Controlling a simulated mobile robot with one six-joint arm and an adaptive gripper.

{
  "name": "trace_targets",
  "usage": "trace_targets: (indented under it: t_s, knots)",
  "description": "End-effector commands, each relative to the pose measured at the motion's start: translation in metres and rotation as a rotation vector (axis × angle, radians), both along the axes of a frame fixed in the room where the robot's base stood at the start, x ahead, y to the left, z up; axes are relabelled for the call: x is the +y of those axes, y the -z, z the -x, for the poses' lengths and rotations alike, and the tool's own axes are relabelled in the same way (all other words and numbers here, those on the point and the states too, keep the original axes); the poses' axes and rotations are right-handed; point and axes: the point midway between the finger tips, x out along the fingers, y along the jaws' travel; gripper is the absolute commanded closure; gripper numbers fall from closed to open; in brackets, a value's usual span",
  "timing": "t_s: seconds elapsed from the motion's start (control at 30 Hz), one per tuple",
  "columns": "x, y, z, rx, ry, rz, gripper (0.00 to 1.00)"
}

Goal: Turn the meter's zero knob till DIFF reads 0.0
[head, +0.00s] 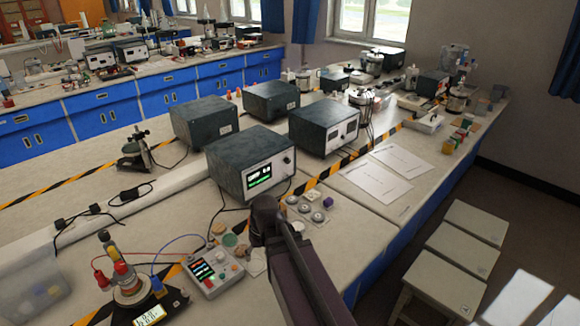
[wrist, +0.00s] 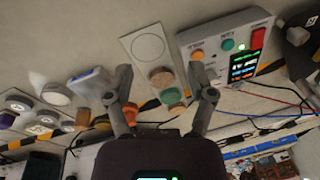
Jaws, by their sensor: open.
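The meter (head: 208,284) is a small pale box with a dark screen (head: 203,271) of coloured lines, too small to read. It stands at lower centre in the head view, left of my arm. The wrist view shows the meter (wrist: 213,39) at upper right, with an orange knob (wrist: 197,55), a teal knob (wrist: 228,44) and a red part (wrist: 258,38). I cannot tell which is the zero knob. My gripper (wrist: 161,72) is open and empty; its right finger appears close to the orange knob, contact unclear. My arm hides the fingers in the head view.
A pale plate (wrist: 147,48) with a cork disc (wrist: 161,77) and a green disc (wrist: 171,96) lies between the fingers in view. Several round pieces (head: 305,208) lie right of my arm. A dark instrument (head: 228,158) stands behind. Wires run left of the meter.

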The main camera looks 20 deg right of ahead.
Motion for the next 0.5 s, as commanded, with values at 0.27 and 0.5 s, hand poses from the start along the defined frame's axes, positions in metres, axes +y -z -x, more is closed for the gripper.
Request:
trace_targets:
  t_s: [0.27,0.5]
  knots:
    - [-0.025,0.026,-0.084,-0.249,-0.102,-0.262,0.29]
    - [-0.077,0.023,-0.156,-0.574,-0.143,-0.422,0.29]
